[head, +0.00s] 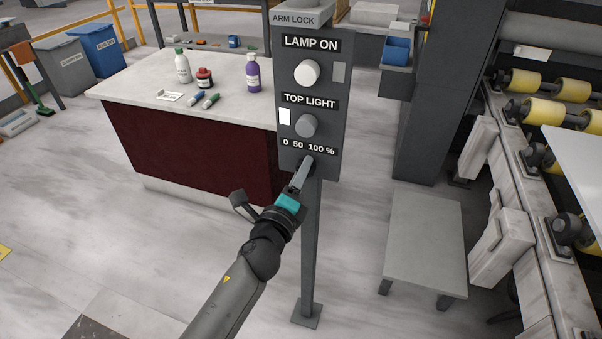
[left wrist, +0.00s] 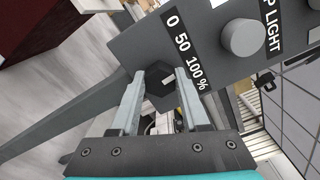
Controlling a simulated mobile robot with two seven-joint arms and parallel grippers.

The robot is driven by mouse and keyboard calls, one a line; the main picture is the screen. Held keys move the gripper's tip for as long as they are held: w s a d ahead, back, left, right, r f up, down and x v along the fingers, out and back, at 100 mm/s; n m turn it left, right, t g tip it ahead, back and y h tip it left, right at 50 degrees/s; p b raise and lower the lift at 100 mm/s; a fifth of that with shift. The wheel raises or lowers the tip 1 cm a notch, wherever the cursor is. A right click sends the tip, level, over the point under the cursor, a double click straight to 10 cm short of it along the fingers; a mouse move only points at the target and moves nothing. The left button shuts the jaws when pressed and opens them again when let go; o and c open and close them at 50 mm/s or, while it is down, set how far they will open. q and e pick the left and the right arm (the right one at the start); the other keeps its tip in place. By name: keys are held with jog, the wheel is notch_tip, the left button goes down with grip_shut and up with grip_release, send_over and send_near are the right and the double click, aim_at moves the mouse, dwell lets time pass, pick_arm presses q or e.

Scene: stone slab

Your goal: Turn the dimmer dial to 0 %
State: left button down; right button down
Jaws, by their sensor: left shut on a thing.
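The dark dimmer dial (left wrist: 157,88) sits below the "0 50 100 %" label (left wrist: 186,48) on the grey control panel. My left gripper (left wrist: 160,92) has one finger on each side of it and is shut on it. A pale mark shows on the dial's face, but I cannot tell which value it points at. In the head view my left gripper (head: 305,168) reaches the lower end of the panel (head: 336,140), and its fingers partly hide the dial. My right gripper is not in view.
Above the dial are the TOP LIGHT knob (head: 305,125) and the white LAMP ON knob (head: 307,73). A post (head: 310,250) holds the panel up. A counter (head: 130,88) with bottles stands behind, left. A low grey bench (head: 425,240) and a roller conveyor (head: 550,85) are on the right.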

pick_arm(q)
jog(key=n+p, duration=0.1)
jog(key=n, duration=0.9)
jog(key=shift+f+n+p, duration=0.2)
jog(key=shift+n+p, duration=0.2)
dwell(0.4)
jog(key=shift+c, duration=1.9)
grip_release()
jog(key=p+v, duration=0.2)
jog(key=v, duration=1.3)
jog(key=shift+s, duration=0.1)
